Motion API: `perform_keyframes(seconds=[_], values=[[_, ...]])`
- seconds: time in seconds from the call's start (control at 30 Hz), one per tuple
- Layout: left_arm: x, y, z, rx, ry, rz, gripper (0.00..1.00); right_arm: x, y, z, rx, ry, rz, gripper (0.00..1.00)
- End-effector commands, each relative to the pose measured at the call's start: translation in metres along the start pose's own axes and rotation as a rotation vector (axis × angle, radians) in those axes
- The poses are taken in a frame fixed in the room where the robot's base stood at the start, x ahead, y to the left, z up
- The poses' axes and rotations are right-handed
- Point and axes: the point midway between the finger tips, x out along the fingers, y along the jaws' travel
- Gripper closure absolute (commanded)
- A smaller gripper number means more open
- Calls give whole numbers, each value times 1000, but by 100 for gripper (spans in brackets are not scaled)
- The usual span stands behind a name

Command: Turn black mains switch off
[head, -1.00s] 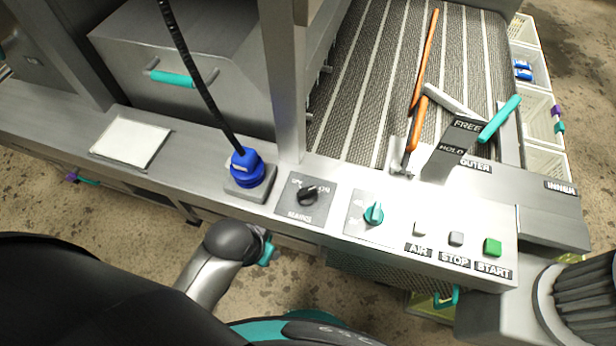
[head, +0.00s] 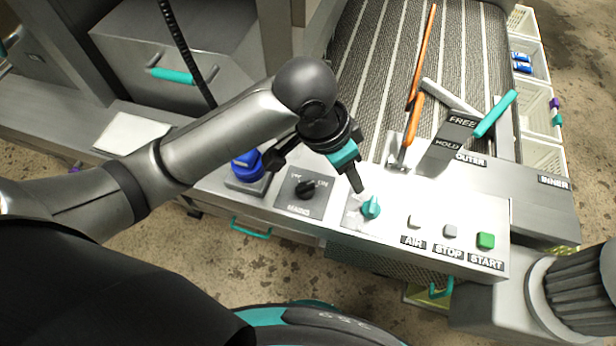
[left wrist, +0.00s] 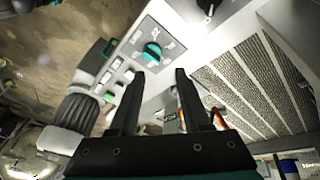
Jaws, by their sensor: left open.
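The black mains switch (head: 305,188) is a rotary knob on a grey plate marked MAINS, with a label on each side, the right one reading ON. Its pointer seems turned towards ON, but it is small. My left gripper (head: 314,172) is open and empty above the panel, with its fingers spread over the area of the mains switch and the teal knob beside it. It does not touch the switch as far as I can see. The left wrist view shows the two open fingers (left wrist: 160,80) apart. My right gripper is not in view.
A teal knob (head: 371,207) sits right of the mains plate, then AIR, STOP and the green START button (head: 486,240).

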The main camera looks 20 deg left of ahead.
Motion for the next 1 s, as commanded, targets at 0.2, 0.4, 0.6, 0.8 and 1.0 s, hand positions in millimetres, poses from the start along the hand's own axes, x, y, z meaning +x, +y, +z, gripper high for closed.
perform_keyframes(seconds=[0.2,0.4,0.6,0.8,1.0], values=[[-32,-30,6,56,-168,-64,52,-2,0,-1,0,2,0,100],[-56,-53,16,42,-280,-111,52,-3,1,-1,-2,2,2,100],[-62,-61,22,28,-322,-126,52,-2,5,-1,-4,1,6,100],[-37,-64,32,28,-325,-124,52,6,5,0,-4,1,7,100],[4,-70,45,28,-325,-125,52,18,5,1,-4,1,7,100]])
